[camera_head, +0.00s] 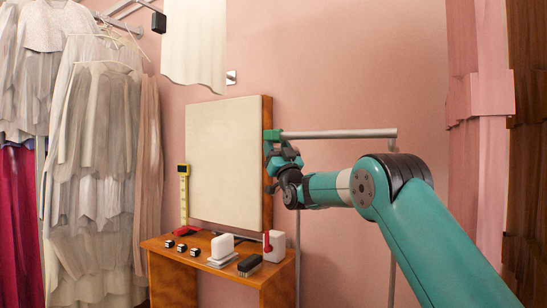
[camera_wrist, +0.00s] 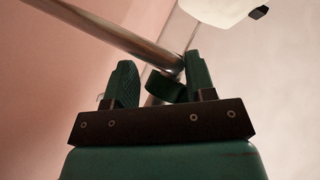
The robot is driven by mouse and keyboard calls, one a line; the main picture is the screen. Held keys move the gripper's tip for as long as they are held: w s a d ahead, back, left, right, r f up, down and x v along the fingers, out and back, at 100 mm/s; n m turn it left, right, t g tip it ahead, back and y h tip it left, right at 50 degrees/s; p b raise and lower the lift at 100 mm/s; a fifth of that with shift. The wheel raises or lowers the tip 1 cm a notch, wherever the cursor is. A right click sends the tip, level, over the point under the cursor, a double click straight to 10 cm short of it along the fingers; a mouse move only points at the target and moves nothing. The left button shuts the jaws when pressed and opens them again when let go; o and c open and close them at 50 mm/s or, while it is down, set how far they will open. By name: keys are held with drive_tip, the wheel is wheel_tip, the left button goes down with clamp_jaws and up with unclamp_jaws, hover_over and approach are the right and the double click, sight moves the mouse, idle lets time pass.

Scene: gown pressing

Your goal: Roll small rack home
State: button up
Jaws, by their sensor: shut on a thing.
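The small rack is a slim grey metal frame with a level top rail (camera_head: 340,134) and thin uprights, standing in front of the pink wall right of the padded board. My gripper (camera_head: 277,141) is at the left end of the top rail. In the wrist view the rail (camera_wrist: 115,34) slants down to my gripper (camera_wrist: 161,75). A dark green round piece (camera_wrist: 166,88) sits between the two fingers, by the rail's end. My gripper is shut on the rack there, though the exact contact is partly hidden. The rack's foot is hidden or out of view.
A wooden table (camera_head: 155,243) with small blocks and a brush stands below the cream padded board (camera_head: 225,150), close to the rack's left. Pale gowns (camera_head: 95,150) hang at the left. A pink curtain (camera_head: 482,150) hangs at the right. Bare wall lies behind the rack.

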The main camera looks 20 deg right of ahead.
drive_tip(key=shift+w+a+r+y, duration=0.1)
drive_tip(key=shift+r+y, duration=0.15)
drive_tip(key=shift+y, duration=0.05)
drive_tip(key=o, duration=1.2)
drive_tip(key=shift+w+f, duration=0.1)
drive_tip(key=shift+w, duration=0.1)
drive_tip(key=shift+d+f, duration=0.1)
drive_tip(key=shift+d, duration=0.15)
drive_tip(key=b+v, duration=1.2)
drive_tip(key=v, duration=0.5)
drive_tip(key=shift+s, duration=0.15)
drive_tip(key=shift+f, duration=0.1)
